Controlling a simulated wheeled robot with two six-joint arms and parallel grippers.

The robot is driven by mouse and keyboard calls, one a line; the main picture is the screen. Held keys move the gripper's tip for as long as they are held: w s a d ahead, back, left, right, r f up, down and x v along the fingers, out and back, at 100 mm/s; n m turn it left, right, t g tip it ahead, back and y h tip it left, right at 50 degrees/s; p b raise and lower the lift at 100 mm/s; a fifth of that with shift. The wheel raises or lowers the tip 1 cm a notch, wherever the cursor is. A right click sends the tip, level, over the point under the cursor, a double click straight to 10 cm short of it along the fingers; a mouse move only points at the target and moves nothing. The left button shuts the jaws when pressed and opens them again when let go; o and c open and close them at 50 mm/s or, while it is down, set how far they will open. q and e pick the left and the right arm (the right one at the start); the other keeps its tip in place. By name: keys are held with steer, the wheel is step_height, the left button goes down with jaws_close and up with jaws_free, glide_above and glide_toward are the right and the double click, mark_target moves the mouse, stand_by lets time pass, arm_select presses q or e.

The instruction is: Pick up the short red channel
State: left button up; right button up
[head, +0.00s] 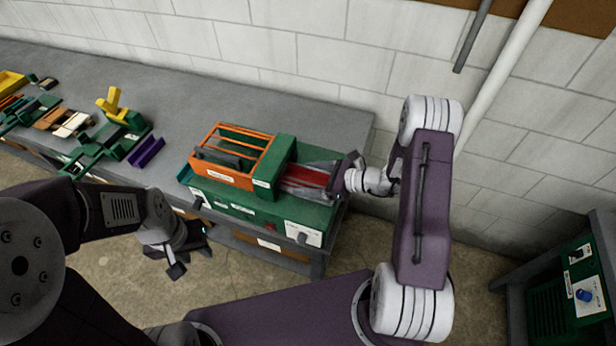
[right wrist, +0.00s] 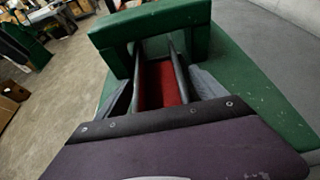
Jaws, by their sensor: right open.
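The short red channel (head: 305,177) lies at the right end of the green machine (head: 250,205) on the bench, beside its green upright block. It also shows in the right wrist view (right wrist: 161,84), partly hidden under the green arch. My right gripper (head: 308,179) is open above it, with one finger along each side; the right wrist view shows grey fingers (right wrist: 160,75) apart with the red between them. I cannot tell whether they touch it. My left gripper (head: 190,254) hangs in front of the bench, open and empty.
An orange cage (head: 232,157) stands on the machine's left part. Purple (head: 147,152), yellow (head: 112,101) and green pieces lie further left on the grey bench (head: 190,95). A block wall runs behind. Another green machine (head: 565,290) stands at the lower right.

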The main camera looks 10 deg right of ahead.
steer(key=shift+f, duration=0.1)
steer(key=shift+w+a, duration=0.1)
steer(key=shift+a, duration=0.05)
steer(key=c, duration=1.5)
steer(key=shift+r, duration=0.2)
